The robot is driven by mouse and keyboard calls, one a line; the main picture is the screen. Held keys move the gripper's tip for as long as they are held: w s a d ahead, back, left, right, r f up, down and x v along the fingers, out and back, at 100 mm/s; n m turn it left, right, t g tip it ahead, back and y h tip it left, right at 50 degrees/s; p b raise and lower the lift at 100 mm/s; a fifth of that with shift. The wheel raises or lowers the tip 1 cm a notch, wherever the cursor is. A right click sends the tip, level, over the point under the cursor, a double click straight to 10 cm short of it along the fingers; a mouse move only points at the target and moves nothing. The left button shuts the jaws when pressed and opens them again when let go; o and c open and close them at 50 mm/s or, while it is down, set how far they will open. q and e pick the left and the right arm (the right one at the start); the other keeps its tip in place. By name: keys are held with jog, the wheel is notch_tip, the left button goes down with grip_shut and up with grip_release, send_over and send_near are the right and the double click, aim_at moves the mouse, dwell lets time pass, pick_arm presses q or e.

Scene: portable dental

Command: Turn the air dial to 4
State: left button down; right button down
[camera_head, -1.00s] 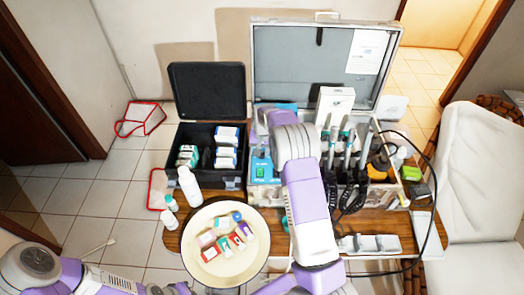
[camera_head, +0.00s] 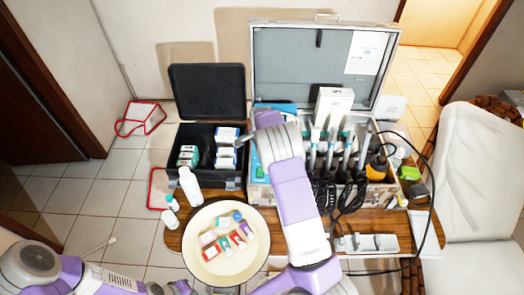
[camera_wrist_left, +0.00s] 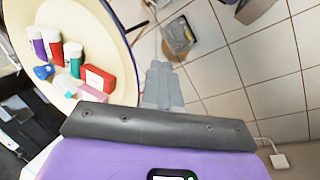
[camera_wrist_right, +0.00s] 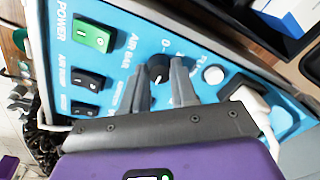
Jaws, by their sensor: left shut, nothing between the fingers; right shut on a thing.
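The air dial (camera_wrist_right: 159,71), a small black knob with a pale mark, sits on the blue panel (camera_wrist_right: 118,42) in the right wrist view. Its label reads "AIR BAR"; the scale numbers are partly hidden and I cannot read its setting. My right gripper (camera_wrist_right: 161,68) is shut on the dial, one finger on each side. In the head view my right arm reaches to the case and hides most of the panel and the dial. My left gripper (camera_wrist_left: 163,70) is shut and empty, away from the panel, beside the round tray (camera_wrist_left: 128,30) in the left wrist view.
A green power switch (camera_wrist_right: 92,35) and black switches (camera_wrist_right: 92,79) are left of the dial; a white plug (camera_wrist_right: 250,103) is at right. Handpieces (camera_head: 345,150) stand in the open case. A white bottle (camera_head: 190,186) stands near the tray.

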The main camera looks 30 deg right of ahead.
jog(key=shift+w+r+m, duration=0.1)
jog(key=shift+m, duration=1)
jog(key=c, duration=0.9)
grip_release()
jog(key=r, duration=0.7)
jog(key=shift+s+a+r+p, duration=0.2)
jog(key=shift+s+r+p, duration=0.05)
jog(key=shift+s+p, duration=0.1)
